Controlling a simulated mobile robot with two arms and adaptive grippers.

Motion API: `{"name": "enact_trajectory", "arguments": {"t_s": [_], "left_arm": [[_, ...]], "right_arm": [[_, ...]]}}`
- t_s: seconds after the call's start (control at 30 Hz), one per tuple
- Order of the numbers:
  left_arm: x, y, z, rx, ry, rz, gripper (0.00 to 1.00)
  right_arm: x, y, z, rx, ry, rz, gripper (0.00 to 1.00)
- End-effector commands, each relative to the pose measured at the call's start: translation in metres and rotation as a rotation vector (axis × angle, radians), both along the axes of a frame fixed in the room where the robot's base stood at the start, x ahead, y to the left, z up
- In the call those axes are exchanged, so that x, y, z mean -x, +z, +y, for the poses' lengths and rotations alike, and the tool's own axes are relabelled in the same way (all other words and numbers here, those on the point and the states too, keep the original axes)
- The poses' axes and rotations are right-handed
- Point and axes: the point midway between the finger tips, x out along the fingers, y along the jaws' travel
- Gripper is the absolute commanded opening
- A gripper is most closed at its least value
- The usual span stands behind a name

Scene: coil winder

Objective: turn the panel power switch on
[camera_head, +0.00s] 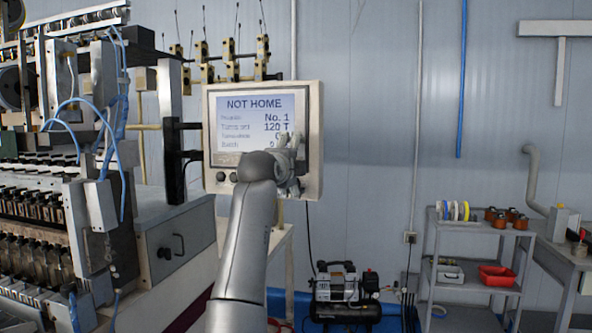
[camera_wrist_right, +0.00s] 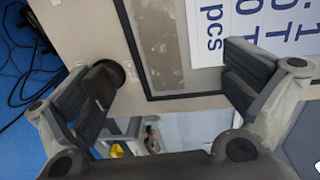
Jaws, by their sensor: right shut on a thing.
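The control panel (camera_head: 312,140) has a beige frame and a lit screen (camera_head: 240,118) reading "NOT HOME". Two dark knobs (camera_head: 228,177) sit at its lower left. My right gripper (camera_head: 290,160) is at the panel's lower right and hides that corner in the head view. In the right wrist view, a dark round knob, likely the power switch (camera_wrist_right: 103,80), sits on the frame against one finger of my right gripper (camera_wrist_right: 168,82). The knob's setting cannot be read. My left gripper is out of view.
The coil winder (camera_head: 60,180) fills the left side. A compressor (camera_head: 343,290) stands on the floor below the panel. A grey cart (camera_head: 475,232) with spools and a red bin (camera_head: 497,276) is at the right. Blue floor and dark cables (camera_wrist_right: 35,50) show below the panel.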

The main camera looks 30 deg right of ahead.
Motion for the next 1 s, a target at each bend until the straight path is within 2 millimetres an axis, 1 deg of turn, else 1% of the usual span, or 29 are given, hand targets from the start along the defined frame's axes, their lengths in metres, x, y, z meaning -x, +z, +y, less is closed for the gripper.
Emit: {"name": "enact_trajectory", "arguments": {"t_s": [0.03,0.13,0.27,0.5,0.6,0.8,0.83,0.87,1.0], "left_arm": [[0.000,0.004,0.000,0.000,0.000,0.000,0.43],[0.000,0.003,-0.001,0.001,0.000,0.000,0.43],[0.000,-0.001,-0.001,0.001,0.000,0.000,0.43],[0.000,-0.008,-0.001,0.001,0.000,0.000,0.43],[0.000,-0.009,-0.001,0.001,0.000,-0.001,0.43],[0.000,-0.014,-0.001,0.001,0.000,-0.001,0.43],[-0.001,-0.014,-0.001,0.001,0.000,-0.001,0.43],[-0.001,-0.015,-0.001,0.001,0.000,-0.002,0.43],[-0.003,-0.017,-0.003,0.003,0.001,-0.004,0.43]], "right_arm": [[0.003,0.013,-0.001,0.010,-0.002,-0.016,0.81],[0.004,0.012,0.001,0.011,-0.002,-0.015,0.80],[0.009,0.011,0.008,0.011,-0.002,-0.015,0.76],[0.020,0.010,0.021,0.008,-0.001,-0.016,0.54],[0.024,0.010,0.028,0.010,0.002,-0.018,0.47],[0.033,0.010,0.038,0.008,0.002,-0.019,0.42],[0.035,0.010,0.040,0.008,0.002,-0.019,0.40],[0.036,0.010,0.042,0.007,0.002,-0.018,0.33],[0.041,0.007,0.049,0.006,0.002,-0.010,0.33]]}}
